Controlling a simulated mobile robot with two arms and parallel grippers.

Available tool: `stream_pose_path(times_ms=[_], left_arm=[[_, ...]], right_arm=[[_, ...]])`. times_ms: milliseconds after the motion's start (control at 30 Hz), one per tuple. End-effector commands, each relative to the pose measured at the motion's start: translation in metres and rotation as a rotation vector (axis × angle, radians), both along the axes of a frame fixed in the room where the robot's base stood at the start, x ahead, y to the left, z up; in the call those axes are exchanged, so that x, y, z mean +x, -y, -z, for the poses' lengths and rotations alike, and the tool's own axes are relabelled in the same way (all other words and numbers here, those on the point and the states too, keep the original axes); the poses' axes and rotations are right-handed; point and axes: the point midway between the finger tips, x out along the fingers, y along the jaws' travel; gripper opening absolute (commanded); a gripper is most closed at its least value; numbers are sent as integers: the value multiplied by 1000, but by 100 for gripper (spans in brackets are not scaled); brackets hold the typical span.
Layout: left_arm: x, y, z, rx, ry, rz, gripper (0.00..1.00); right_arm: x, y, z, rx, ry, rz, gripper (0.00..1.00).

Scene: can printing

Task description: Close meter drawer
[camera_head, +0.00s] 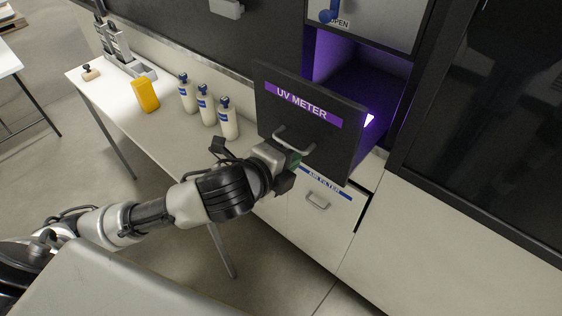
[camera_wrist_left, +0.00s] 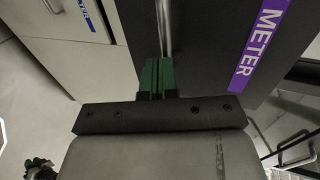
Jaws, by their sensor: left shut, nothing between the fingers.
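The UV meter drawer (camera_head: 310,118) has a dark front with a purple label and stands pulled out from its purple-lit opening. In the left wrist view its dark front (camera_wrist_left: 210,40) fills the upper middle. Its metal bar handle (camera_head: 295,143) shows in front of my left gripper, and in the left wrist view the handle (camera_wrist_left: 165,28) runs up from the fingertips. My left gripper (camera_head: 296,160) is at the lower part of the drawer front, by the handle. In the left wrist view its green fingers (camera_wrist_left: 158,72) are together, with nothing between them.
Below is a white air filter drawer (camera_head: 325,205) with its own handle. On the left, a white table (camera_head: 165,140) holds white bottles (camera_head: 207,108) and a yellow container (camera_head: 145,96). A dark-framed glass panel (camera_head: 490,120) stands to the right.

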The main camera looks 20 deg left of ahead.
Motion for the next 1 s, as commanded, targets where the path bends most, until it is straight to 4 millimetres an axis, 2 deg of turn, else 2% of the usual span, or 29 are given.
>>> stream_pose_path(times_ms=[33, 200, 500, 700, 1000], left_arm=[[12, 4, -5, -2, 1, -3, 0], [54, 20, -6, -2, 1, -3, 0], [122, 45, -2, -2, 0, -2, 0], [148, 54, -1, 0, 0, -1, 0], [156, 56, -1, 0, 1, -1, 0]], right_arm=[[0, 0, -9, 0, 0, 0, 23], [-1, 0, -23, 0, -1, 0, 23], [-1, 0, -32, 0, -1, -1, 23], [0, 1, -32, -1, -1, -1, 23], [0, 3, -33, -4, 0, -3, 23]])
